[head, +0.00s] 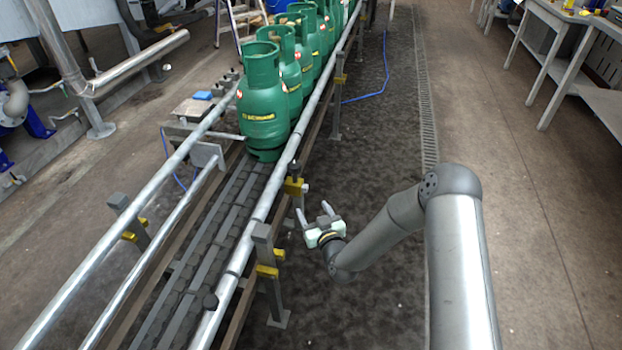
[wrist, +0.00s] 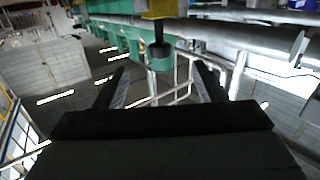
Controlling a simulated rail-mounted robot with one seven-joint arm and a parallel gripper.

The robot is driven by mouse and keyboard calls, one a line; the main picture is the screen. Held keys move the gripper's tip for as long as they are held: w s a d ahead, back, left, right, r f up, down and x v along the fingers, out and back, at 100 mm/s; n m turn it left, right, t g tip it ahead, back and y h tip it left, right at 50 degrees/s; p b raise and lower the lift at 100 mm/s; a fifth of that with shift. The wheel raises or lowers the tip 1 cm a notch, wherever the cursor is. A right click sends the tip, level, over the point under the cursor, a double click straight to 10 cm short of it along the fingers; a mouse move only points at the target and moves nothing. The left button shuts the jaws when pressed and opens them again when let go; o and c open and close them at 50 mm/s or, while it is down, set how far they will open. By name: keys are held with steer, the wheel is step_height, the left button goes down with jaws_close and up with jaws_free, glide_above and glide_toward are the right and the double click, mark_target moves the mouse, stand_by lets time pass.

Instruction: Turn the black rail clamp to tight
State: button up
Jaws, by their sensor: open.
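In the wrist view a black clamp part (wrist: 160,52) with a narrow stem sits below a yellow block (wrist: 160,9). It shows between and beyond my fingers; whether it is loose or tight cannot be told. In the head view a yellow bracket (head: 294,187) is on the conveyor's near rail post, just up and left of my gripper (head: 314,211). I see no contact with the clamp.
Green gas cylinders (head: 264,105) stand in a row on the conveyor (head: 205,235), the nearest just beyond the bracket. A metal guard rail (head: 262,210) runs beside my gripper. Another post with yellow brackets (head: 267,271) stands nearer.

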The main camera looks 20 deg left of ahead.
mark_target(296, 171)
steer(key=shift+m+t+h, duration=0.3)
steer(key=shift+m+t, duration=0.2)
steer(key=shift+t, duration=0.1)
steer(key=r+x, duration=0.1)
steer(key=x, duration=0.4)
steer(key=b+x, duration=0.1)
steer(key=x, duration=0.5)
steer(key=a+r+b+x, duration=0.1)
steer(key=x, duration=0.5)
steer(key=shift+s+r, duration=0.25)
steer(key=shift+r, duration=0.1)
steer(key=shift+c, duration=0.3)
steer(key=c, duration=0.9)
steer(key=shift+f, duration=0.1)
